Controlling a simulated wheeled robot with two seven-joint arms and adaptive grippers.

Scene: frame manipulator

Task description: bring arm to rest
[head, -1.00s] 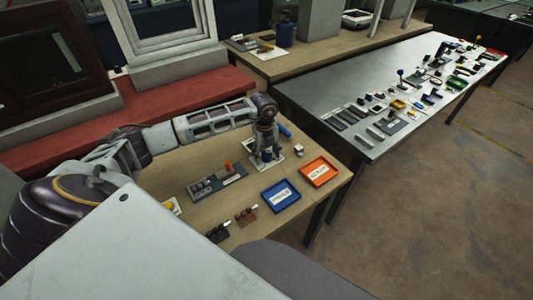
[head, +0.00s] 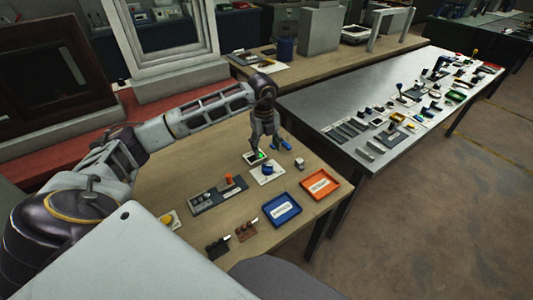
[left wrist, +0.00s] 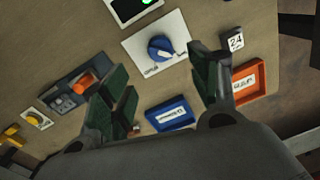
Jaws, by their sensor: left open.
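My left arm reaches in from the left in the head view. My left gripper (head: 271,151) hangs above the wooden table (head: 187,174), near its far edge. In the left wrist view the gripper (left wrist: 160,90) has its two dark green fingers spread wide with nothing between them. A white plate with a blue knob (head: 267,170) lies just below the gripper; the blue knob also shows in the left wrist view (left wrist: 160,48), apart from the fingers. My right gripper is not in view.
A display with a green light (head: 255,157) sits beside the knob plate. A blue tray (head: 282,209), an orange tray (head: 320,185), a grey block with an orange part (head: 218,193) and a small white cube (head: 299,163) share the table. A grey table (head: 330,100) stands to the right.

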